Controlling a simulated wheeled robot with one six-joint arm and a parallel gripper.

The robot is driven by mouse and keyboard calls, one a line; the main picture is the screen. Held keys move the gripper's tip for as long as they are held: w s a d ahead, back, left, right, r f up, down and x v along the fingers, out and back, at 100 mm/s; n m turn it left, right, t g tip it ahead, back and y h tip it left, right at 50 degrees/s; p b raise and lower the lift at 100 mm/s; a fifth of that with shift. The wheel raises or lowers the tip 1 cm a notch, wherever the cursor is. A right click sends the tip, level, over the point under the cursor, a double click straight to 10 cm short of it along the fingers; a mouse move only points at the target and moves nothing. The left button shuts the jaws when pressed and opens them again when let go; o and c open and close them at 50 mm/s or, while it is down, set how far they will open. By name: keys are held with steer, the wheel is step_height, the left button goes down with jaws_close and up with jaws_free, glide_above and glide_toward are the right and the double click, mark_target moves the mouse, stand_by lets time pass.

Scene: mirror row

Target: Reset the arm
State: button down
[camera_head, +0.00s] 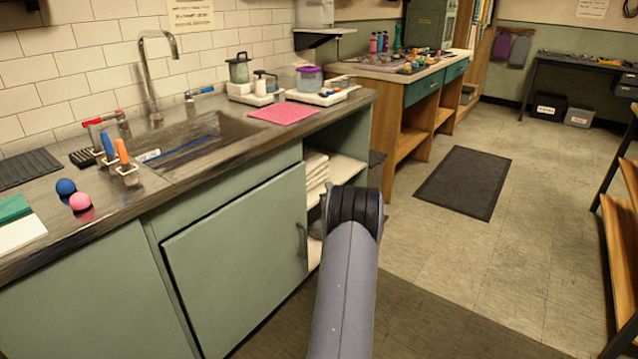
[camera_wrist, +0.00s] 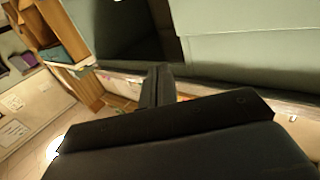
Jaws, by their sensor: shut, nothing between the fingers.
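My gripper (camera_wrist: 158,75) shows in the wrist view as dark fingers close together in the middle, with nothing seen between them. The black gripper body fills the bottom of that view. In the head view my grey arm reaches up from the bottom edge in front of the sink counter, ending in a black joint; the gripper itself cannot be made out there.
The sink counter (camera_head: 165,190) runs along the left, with a green cabinet door (camera_head: 240,255) and an open shelf of white towels (camera_head: 317,172) close to my arm. A wooden workbench (camera_head: 405,100) stands beyond. Open floor (camera_head: 480,270) with a dark mat (camera_head: 465,182) lies right.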

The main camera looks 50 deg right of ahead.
steer(key=shift+s, duration=0.3)
